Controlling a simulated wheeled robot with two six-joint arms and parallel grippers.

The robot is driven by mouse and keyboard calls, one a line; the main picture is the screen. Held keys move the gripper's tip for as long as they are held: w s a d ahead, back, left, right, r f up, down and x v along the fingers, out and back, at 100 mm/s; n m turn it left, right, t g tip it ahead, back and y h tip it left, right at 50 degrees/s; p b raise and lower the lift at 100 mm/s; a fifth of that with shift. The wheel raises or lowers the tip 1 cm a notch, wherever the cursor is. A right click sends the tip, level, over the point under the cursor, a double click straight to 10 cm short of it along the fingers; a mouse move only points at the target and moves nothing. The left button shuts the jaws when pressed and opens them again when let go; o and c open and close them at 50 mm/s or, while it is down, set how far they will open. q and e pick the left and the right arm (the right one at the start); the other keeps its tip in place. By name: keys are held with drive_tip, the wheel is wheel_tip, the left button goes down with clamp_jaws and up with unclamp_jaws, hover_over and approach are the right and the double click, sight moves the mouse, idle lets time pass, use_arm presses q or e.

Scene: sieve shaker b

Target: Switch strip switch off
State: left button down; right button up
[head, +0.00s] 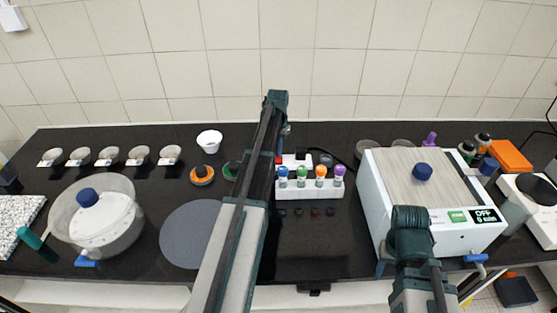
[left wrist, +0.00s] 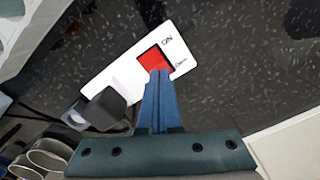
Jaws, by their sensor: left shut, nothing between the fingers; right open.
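The power strip (left wrist: 125,72) is white, with a red rocker switch (left wrist: 156,60) near its end and an "ON" mark beside it. In the left wrist view my left gripper (left wrist: 158,74) is shut and empty, its blue fingertips at the lower edge of the red switch. I cannot tell whether they touch it, and they hide part of it. A black plug (left wrist: 108,108) sits in the strip. In the head view the strip (head: 297,160) lies behind the tube rack, partly hidden by my left arm. My right arm shows at the lower right; its fingers are hidden.
A white rack (head: 310,191) with several colour-capped tubes stands in front of the strip. A white machine (head: 377,208) reading "OFF 0 min" stands to its right. A grey round disc (head: 185,238) and a clear lidded bowl (head: 122,212) lie to the left. A black cable runs right.

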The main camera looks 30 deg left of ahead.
use_arm(q)
drive_tip(key=shift+f, duration=0.15)
wheel_tip(320, 180, up, 7)
drive_tip(key=p, duration=0.6)
drive_tip(key=shift+p, duration=0.4)
idle(0.4)
